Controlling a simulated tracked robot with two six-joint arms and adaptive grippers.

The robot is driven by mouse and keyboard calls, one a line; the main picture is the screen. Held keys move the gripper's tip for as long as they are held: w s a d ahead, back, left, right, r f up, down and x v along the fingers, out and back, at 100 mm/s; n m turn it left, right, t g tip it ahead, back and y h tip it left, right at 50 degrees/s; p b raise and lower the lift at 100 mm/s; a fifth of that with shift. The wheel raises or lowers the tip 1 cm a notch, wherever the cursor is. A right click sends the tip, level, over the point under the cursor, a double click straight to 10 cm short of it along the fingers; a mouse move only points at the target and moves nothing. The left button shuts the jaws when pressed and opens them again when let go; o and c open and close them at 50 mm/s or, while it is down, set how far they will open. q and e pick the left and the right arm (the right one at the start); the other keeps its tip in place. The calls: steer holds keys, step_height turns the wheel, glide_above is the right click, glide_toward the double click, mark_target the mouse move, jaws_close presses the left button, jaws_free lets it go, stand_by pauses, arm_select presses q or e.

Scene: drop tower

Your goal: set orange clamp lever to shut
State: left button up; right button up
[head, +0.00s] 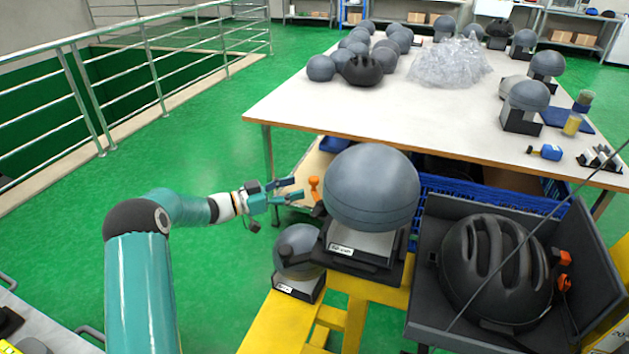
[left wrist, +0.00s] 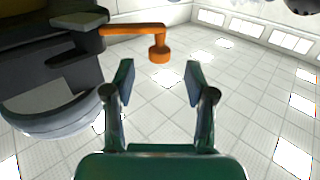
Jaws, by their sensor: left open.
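The orange clamp lever (head: 315,188) stands at the left side of the holder under a large grey headform (head: 371,189). In the left wrist view the lever (left wrist: 133,30) is an arm reaching out from a dark block to a round knob. My left gripper (head: 297,188) is open and empty just left of the lever, fingers pointing at it. In the left wrist view the knob shows above and between the fingertips (left wrist: 158,70), apart from them. My right gripper is not in view.
A smaller grey headform (head: 299,249) stands below the holder on the yellow frame (head: 268,320). A black helmet (head: 497,268) sits in a dark box at the right, with orange parts (head: 565,258) on its side. A long table (head: 400,120) with headforms stands behind. Green floor at left is clear.

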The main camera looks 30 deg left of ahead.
mark_target(314, 182)
arm_select(q)
steer(key=x, duration=0.6)
steer(key=shift+w+d, duration=0.2)
jaws_close()
